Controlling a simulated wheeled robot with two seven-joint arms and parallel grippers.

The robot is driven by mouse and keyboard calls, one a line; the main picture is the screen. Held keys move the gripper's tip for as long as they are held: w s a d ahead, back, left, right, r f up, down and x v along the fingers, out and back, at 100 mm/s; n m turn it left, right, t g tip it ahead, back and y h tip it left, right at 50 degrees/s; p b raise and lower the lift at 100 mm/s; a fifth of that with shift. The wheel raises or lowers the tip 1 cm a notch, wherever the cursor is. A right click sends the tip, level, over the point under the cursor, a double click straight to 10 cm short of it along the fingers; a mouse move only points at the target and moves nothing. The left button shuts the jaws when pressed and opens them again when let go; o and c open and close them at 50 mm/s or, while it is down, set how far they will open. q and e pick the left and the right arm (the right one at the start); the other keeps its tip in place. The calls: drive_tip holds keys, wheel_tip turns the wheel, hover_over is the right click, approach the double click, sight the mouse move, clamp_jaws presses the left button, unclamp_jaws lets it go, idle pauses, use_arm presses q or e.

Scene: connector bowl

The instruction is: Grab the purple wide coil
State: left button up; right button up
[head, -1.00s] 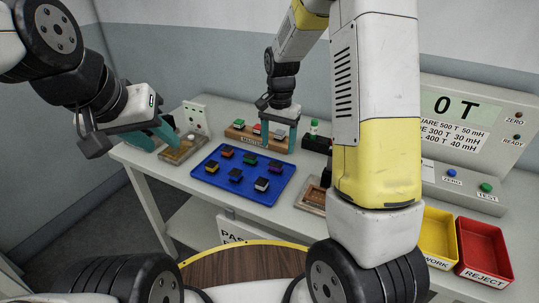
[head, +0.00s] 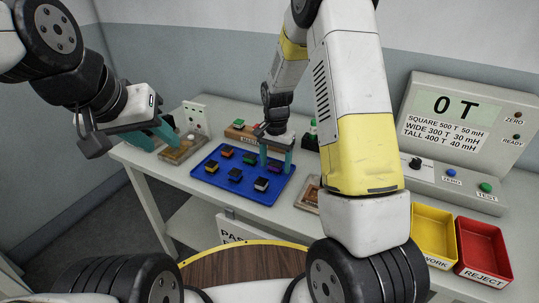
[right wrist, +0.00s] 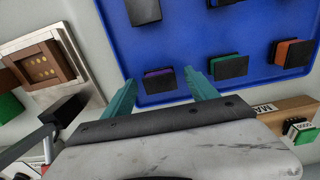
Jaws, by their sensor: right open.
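The purple wide coil (head: 274,168) is a dark block with a purple band at the far right corner of the blue tray (head: 207,180). My right gripper (head: 276,168) points down over that corner. In the right wrist view the purple wide coil (right wrist: 158,80) shows between the two teal fingers of my right gripper (right wrist: 160,77), which are apart and not closed on it. Whether the fingers touch the coil cannot be told. My left gripper (head: 160,143) is open and empty, left of the tray near a wooden fixture (head: 182,152).
Other coils stand on the tray, including a green one (right wrist: 228,66) and an orange one (right wrist: 292,53) beside the purple. A wooden rack (head: 238,131) stands behind. A yellow bin (head: 433,235), a red bin (head: 484,248) and a meter (head: 458,120) are at the right.

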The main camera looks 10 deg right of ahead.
drive_tip(key=c, duration=1.4)
drive_tip(key=shift+c, duration=0.3)
drive_tip(key=shift+r, duration=0.2)
